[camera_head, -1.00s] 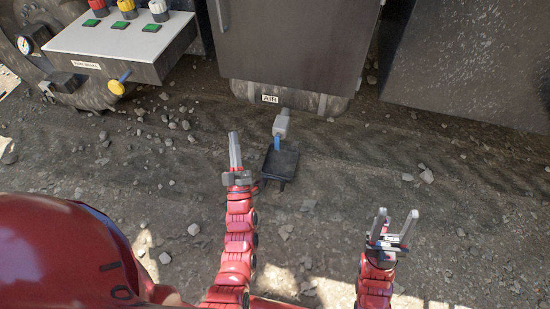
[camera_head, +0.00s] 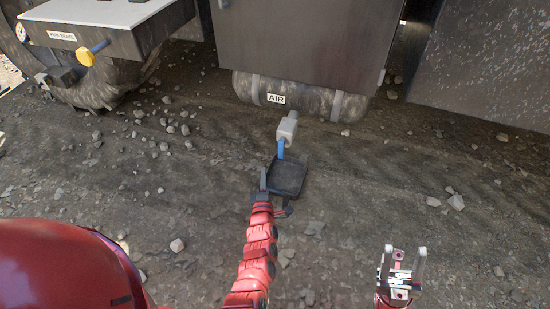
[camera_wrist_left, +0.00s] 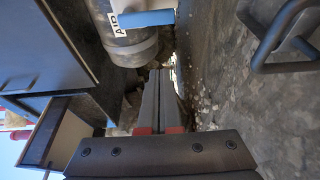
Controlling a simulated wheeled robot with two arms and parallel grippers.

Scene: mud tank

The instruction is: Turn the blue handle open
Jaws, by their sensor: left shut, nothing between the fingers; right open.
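The blue handle (camera_head: 281,149) hangs below a light grey valve block (camera_head: 287,127) in front of the tank labelled AIR (camera_head: 276,98). In the left wrist view, a blue bar (camera_wrist_left: 147,18) shows beside the AIR label, beyond my fingers. My left gripper (camera_head: 263,173) is shut and empty, just below and left of the blue handle, apart from it. Its closed fingers also show in the left wrist view (camera_wrist_left: 165,75). My right gripper (camera_head: 401,254) is open and empty at the lower right, well away from the handle.
A dark tray-like object (camera_head: 290,177) stands right beside my left gripper, under the valve. A yellow knob on a blue stem (camera_head: 86,56) sticks out of a panel at the upper left. Dark metal cabinets stand behind. The stony ground to the right is open.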

